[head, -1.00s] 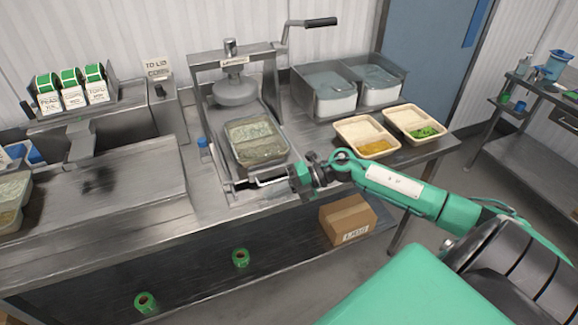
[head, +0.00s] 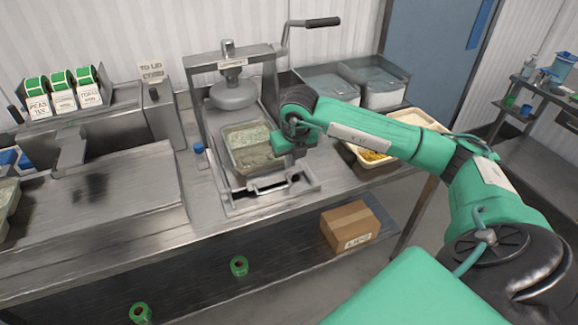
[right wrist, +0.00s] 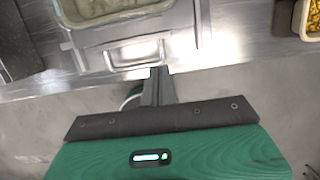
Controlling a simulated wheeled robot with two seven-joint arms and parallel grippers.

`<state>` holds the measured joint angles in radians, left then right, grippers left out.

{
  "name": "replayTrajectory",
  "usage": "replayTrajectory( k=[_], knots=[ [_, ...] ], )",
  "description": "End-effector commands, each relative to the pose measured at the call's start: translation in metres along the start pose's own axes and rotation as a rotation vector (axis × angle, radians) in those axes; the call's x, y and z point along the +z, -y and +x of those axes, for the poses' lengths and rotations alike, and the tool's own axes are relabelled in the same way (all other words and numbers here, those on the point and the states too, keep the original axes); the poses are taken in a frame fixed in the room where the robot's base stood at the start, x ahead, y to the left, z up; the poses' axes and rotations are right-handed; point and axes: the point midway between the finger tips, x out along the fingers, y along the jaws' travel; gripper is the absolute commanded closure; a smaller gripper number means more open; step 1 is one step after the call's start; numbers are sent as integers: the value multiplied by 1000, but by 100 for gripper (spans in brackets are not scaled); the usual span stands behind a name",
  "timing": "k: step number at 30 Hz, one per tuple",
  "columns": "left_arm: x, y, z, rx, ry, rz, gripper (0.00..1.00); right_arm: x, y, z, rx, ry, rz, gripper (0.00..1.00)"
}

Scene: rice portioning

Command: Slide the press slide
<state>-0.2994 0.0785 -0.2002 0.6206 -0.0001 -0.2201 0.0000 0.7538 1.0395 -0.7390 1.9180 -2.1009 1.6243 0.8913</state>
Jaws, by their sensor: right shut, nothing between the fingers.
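The press (head: 277,62) is a steel frame with a round plate (head: 233,95) hanging above its bed. Its slide (head: 232,187) carries a tray with pale grey-green contents (head: 250,148), forward of the plate. The bar handle (head: 268,187) is at the slide's front. My right gripper (head: 284,145) is over the tray's right side in the head view; its fingertips are hidden there. In the right wrist view its fingers (right wrist: 157,85) are shut and empty, near the handle (right wrist: 137,52); I cannot tell whether they touch it. My left gripper is out of view.
A crank lever (head: 322,22) sticks out at the press's upper right. Two clear-walled bins (head: 385,90) stand behind my right arm, and a food tray (head: 413,116) is partly hidden by it. A blue-capped bottle (head: 199,150) stands left of the press. A cardboard box (head: 350,225) sits on the lower shelf.

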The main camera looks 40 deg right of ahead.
Motion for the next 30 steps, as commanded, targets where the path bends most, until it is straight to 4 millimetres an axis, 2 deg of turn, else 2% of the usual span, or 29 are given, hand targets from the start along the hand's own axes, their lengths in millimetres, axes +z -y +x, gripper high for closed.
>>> replayTrajectory(
  k=[9,15,21,30],
  knots=[
    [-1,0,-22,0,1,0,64,-1,-1,55,2,-7,0,100],
    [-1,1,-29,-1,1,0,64,-1,-1,81,2,-5,-2,100],
    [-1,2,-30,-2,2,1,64,-1,-1,89,4,-2,-3,100],
    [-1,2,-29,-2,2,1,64,-1,-1,90,4,-2,-3,100]
  ],
)
